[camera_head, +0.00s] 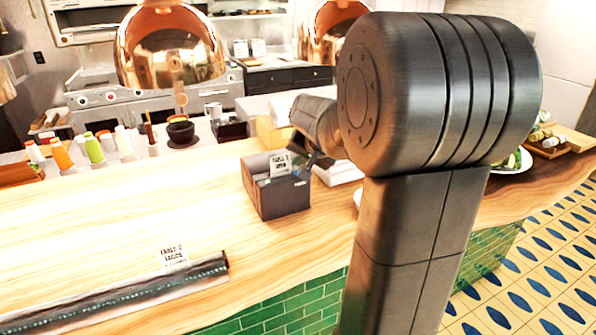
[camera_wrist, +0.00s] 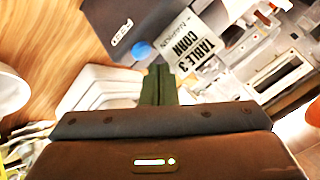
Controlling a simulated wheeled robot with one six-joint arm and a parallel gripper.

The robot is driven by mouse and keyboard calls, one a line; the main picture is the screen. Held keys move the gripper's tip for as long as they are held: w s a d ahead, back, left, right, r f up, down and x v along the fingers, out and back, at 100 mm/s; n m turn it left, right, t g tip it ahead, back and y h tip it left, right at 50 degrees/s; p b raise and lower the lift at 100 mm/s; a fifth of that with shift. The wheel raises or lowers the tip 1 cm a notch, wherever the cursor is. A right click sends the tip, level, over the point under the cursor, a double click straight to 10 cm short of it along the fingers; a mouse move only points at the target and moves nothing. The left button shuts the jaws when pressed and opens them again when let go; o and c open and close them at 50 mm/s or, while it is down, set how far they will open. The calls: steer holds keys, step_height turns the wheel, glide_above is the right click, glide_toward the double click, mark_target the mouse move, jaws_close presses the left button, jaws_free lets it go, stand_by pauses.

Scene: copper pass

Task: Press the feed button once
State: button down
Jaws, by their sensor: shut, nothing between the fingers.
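The dark ticket printer (camera_head: 280,193) stands on the wooden counter, with a printed ticket (camera_head: 281,165) sticking up from it. In the wrist view the printer (camera_wrist: 112,12) fills the top, and its ticket (camera_wrist: 199,45) reads TABLE 3. A round blue button (camera_wrist: 142,50) shows on the printer's edge, near a small label that looks like FEED. My gripper (camera_wrist: 158,72) is shut and empty, its fingertips just below and right of the blue button in the wrist view. I cannot tell whether they touch it. In the head view my arm mostly hides the gripper, beside the printer's right back corner.
White stacked trays (camera_wrist: 98,85) lie close beside my fingers. Copper lamps (camera_head: 170,48) hang over the counter. Several sauce bottles (camera_head: 92,148) and a dark bowl (camera_head: 181,132) stand behind.

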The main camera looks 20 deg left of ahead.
step_height(320, 180, up, 5)
steer(key=p, duration=0.3)
stand_by(0.9)
